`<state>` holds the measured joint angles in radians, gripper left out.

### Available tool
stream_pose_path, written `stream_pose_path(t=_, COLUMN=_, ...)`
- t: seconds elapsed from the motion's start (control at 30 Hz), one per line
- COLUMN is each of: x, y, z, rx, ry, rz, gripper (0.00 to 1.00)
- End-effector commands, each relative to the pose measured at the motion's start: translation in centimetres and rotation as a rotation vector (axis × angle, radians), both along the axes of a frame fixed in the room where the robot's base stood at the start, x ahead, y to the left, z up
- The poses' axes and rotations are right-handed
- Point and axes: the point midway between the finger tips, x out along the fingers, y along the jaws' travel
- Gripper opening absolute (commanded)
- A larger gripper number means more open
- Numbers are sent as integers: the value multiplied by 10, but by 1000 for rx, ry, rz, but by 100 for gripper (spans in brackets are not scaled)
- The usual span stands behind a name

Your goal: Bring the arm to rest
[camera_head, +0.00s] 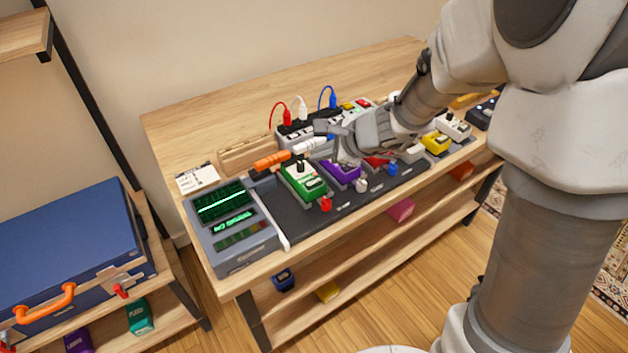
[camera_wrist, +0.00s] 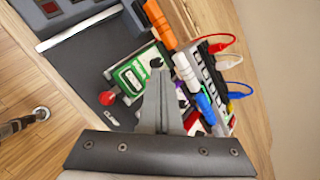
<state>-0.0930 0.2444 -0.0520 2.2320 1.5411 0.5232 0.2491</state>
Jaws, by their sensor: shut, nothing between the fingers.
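My gripper (camera_head: 345,140) is shut and empty. In the head view it hangs over the pedal row on the wooden table (camera_head: 190,125), above the purple pedal (camera_head: 343,172) and partly hiding the pedals behind it. In the wrist view my gripper (camera_wrist: 165,100) shows its fingers together, pointing toward the green pedal (camera_wrist: 140,75). The green pedal (camera_head: 303,183) sits on the dark pedalboard (camera_head: 285,212). I cannot tell whether the fingertips touch anything.
A grey tester with green screens (camera_head: 228,228) stands at the table's left end. Orange (camera_head: 272,160) and white plugs lie behind the pedals, near a power strip with coloured cables (camera_head: 290,130). A blue case (camera_head: 65,245) stands at left. The table's back left is clear.

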Motion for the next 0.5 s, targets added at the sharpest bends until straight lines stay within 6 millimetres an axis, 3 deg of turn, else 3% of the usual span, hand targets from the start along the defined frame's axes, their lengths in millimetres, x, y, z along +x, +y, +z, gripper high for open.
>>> stream_pose_path(t=0.37, x=0, y=0, z=0, rx=-1, ry=-1, rz=1, gripper=0)
stream_pose_path(t=0.5, x=-7, y=1, z=16, rx=-22, ry=-30, rz=48, gripper=0)
